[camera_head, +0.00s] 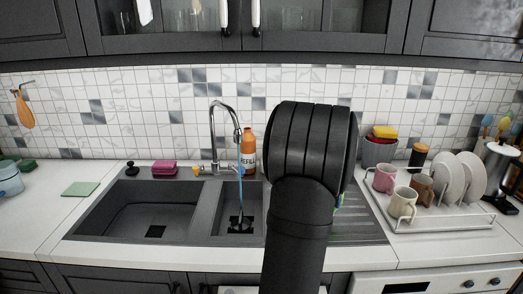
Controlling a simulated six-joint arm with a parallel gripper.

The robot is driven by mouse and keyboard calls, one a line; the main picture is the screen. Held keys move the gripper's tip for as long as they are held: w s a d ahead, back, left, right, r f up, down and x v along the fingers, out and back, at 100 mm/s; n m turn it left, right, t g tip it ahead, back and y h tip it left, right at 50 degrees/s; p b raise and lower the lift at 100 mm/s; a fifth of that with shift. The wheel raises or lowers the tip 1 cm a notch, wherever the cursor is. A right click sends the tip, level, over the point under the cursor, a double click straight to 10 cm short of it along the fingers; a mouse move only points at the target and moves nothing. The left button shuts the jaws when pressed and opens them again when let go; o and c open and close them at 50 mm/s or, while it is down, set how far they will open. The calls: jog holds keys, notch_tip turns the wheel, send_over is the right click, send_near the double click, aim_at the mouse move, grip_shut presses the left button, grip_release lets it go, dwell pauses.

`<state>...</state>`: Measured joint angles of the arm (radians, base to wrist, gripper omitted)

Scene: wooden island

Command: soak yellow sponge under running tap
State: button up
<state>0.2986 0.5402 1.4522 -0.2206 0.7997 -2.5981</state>
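A yellow sponge (384,131) lies on top of a grey pot (376,153) at the back right of the counter, with a red item beneath it. The curved chrome tap (214,128) stands behind the sink. A thin bluish stream of water (240,186) falls from it into the smaller right basin (226,203). My dark arm fills the middle of the view, right of the stream. My gripper is hidden behind it, so its fingers and anything in them do not show.
A larger basin (149,211) is on the left. An orange bottle (248,152) stands behind the tap, and a magenta sponge (163,168) lies at the sink's back edge. Mugs and plates fill a white rack (436,221) at right. A small green-yellow patch (340,202) shows beside my arm.

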jog(key=shift+a, duration=0.1)
jog(key=s+a+t, duration=0.2)
jog(key=a+t, duration=0.1)
jog(key=a, duration=2.7)
jog(key=w+a, duration=0.2)
jog(key=w, duration=1.3)
jog(key=shift+m, duration=0.3)
jog(key=shift+s+a+f, duration=0.1)
jog(key=shift+s+a, duration=0.05)
jog(key=shift+a, duration=0.1)
jog(key=s+d, duration=0.1)
jog(key=s, duration=0.8)
jog(key=shift+s, duration=0.4)
jog(key=shift+d, duration=0.1)
jog(key=s+r, duration=0.5)
jog(key=shift+d, duration=0.25)
